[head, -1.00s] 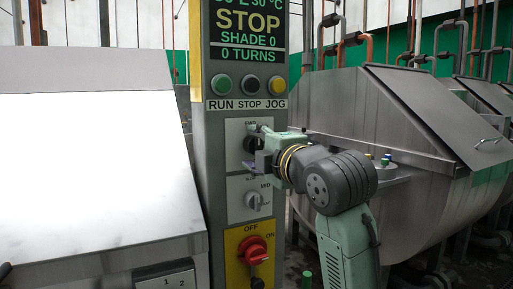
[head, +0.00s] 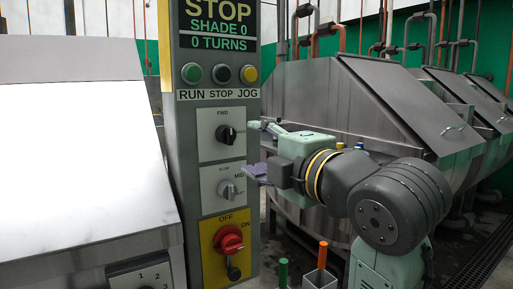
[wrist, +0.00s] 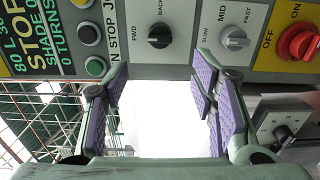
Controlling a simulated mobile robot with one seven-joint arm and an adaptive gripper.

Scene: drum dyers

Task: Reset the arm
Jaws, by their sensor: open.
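My gripper (head: 257,148) is open and empty in the head view, just right of the grey control column (head: 168,150). My arm reaches in from the lower right. In the wrist view, the purple-padded fingers of my gripper (wrist: 160,82) stand wide apart with nothing between them. The black FWD/BACK knob (head: 226,134) and the grey speed knob (head: 228,191) both show clear of the fingers. In the wrist view, the black knob (wrist: 159,36) and the speed knob (wrist: 235,39) lie beyond the fingertips.
The red OFF/ON switch (head: 229,240) sits low on the column, under green, black and yellow buttons. A white-lit machine front (head: 75,150) fills the left. Steel drum machines (head: 340,95) stand behind my arm. Green (head: 283,272) and orange-topped (head: 322,255) posts stand below it.

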